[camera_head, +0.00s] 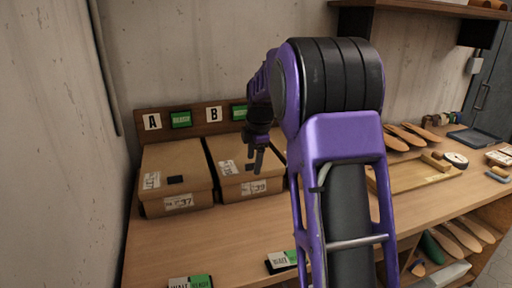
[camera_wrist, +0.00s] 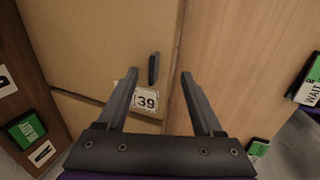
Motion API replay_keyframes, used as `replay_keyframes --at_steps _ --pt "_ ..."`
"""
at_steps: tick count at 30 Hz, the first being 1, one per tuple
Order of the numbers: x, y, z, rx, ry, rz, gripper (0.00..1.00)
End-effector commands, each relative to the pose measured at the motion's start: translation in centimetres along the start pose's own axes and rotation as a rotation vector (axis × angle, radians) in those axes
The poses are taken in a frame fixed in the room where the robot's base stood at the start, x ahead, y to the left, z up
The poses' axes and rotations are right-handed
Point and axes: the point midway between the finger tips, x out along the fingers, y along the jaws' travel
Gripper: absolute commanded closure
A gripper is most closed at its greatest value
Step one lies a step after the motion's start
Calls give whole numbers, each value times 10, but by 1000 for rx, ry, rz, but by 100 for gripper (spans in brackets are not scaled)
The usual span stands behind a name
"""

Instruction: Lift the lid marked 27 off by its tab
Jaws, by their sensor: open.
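Two closed brown cardboard boxes stand side by side on the bench under signs A and B. The left box (camera_head: 165,160) has a small black tab on its lid and a label ending in 7; its first digit is too small to read surely. The box marked 39 (camera_head: 230,150) is to its right and fills much of the wrist view (camera_wrist: 100,45). My gripper (camera_head: 257,168) is over the box marked 39, open and empty. In the wrist view its fingertips (camera_wrist: 160,74) appear either side of that box's black tab (camera_wrist: 154,68); the height gap cannot be told.
My arm hides the bench right of the box marked 39. Green-and-white WAIT/READY markers (camera_head: 190,282) (camera_head: 282,261) lie along the front edge. Bare bench (camera_head: 215,238) lies before the boxes.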

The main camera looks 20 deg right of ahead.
Motion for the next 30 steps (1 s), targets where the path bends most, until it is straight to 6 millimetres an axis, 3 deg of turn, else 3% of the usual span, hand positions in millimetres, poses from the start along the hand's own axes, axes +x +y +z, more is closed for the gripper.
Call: replay_keyframes --at_steps 6,17,28,30 --pt "24 0 0 0 -1 -2 32" --pt "28 0 0 0 -1 0 32" --pt "27 0 0 0 -1 0 97" --pt "27 0 0 0 -1 0 100"
